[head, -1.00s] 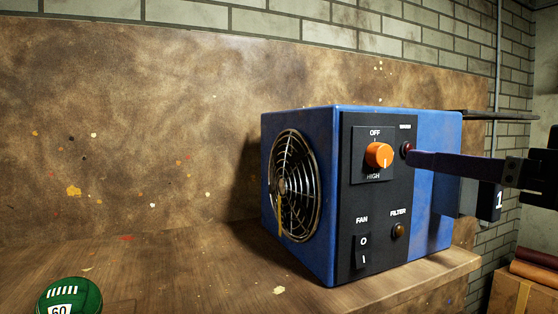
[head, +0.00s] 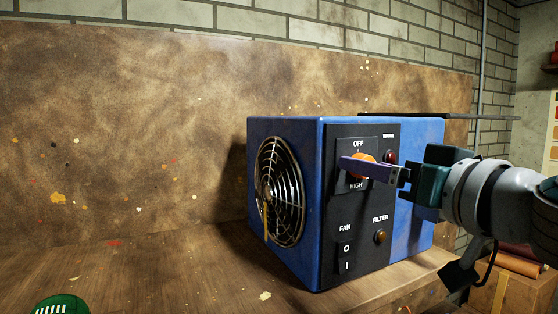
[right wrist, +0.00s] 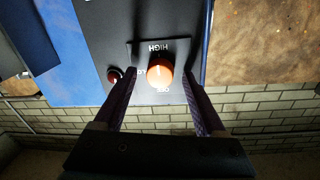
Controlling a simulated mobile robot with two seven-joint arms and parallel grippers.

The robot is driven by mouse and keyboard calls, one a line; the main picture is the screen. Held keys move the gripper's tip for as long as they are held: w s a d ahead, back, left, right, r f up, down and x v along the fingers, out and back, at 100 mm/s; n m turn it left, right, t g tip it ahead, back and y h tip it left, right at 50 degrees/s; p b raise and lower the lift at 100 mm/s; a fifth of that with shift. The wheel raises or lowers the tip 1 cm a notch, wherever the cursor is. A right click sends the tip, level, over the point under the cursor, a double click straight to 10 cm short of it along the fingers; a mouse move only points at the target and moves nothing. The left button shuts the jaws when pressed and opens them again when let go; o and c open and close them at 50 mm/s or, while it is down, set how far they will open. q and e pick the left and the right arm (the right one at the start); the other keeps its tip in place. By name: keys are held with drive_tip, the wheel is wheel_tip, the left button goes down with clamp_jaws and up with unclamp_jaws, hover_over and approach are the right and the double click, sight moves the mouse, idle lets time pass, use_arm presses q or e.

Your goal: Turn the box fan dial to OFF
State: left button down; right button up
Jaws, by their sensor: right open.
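The blue box fan (head: 290,205) stands on the wooden bench, its round grille at the left and its black control panel facing me. The orange dial (head: 361,157) sits between the OFF and HIGH labels and is partly hidden by my right gripper (head: 350,164). In the right wrist view, the dial (right wrist: 160,73) shows between the two open fingers of that gripper (right wrist: 162,78), with a pale pointer mark on it. The fingers stand on either side of the dial, apart from it as far as I can tell. My left gripper is out of view.
A dark red light (head: 390,157) sits right of the dial, near one finger in the right wrist view. The fan rocker switch (head: 346,258) and amber filter light (head: 380,236) are lower on the panel. A green round object (head: 60,306) lies at front left.

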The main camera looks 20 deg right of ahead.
clamp_jaws()
idle(0.5)
